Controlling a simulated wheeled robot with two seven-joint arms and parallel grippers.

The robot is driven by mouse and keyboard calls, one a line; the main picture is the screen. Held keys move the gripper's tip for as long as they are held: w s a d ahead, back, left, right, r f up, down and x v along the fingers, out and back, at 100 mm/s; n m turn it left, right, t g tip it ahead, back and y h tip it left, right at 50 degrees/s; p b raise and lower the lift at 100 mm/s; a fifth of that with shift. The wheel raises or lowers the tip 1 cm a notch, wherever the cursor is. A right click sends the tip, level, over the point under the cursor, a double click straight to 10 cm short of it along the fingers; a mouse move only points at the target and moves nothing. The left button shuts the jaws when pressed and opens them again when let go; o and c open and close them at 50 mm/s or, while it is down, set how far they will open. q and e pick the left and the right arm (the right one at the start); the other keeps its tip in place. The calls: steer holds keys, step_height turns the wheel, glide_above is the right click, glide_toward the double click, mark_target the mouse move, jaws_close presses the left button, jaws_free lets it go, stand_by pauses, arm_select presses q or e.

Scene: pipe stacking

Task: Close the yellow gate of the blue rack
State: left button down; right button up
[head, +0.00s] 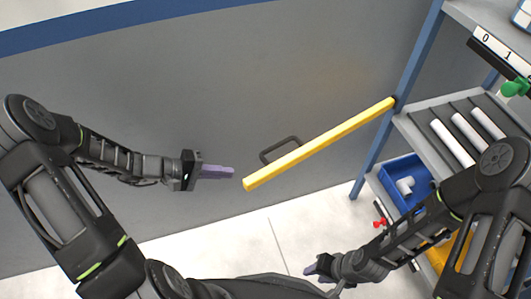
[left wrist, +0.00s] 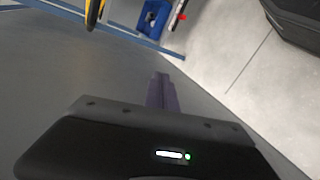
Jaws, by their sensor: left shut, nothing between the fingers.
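The yellow gate (head: 320,143) is a long bar joined at its right end to the blue rack's post (head: 409,70). It sticks out from the rack toward the left, with a dark handle (head: 280,149) along it. My left gripper (head: 232,172) is shut and empty, just left of the gate's free end and apart from it. In the left wrist view the gripper's purple fingers (left wrist: 162,92) are together, and part of the gate (left wrist: 93,14) shows at the top. My right gripper (head: 308,268) is low in the head view, away from the gate; its fingers are too small to read.
The rack's shelf (head: 420,130) holds several white pipes (head: 452,142). A blue bin (head: 405,172) with a white fitting sits below it. My right arm partly covers the rack's lower right. A grey wall (head: 180,80) stands behind the gate. The pale floor (head: 240,235) beneath looks clear.

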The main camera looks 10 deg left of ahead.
arm_select(q)
steer(key=w+r+m+t+h, duration=0.3)
steer(key=r, duration=0.7)
steer(key=shift+w+a+r+m, duration=0.35)
steer(key=shift+r+m, duration=0.05)
steer(key=w+d+f+b, duration=0.1)
steer(key=w+d, duration=0.2)
steer(key=d, duration=0.8)
steer(key=shift+d+f, duration=0.15)
steer(key=shift+f, duration=0.05)
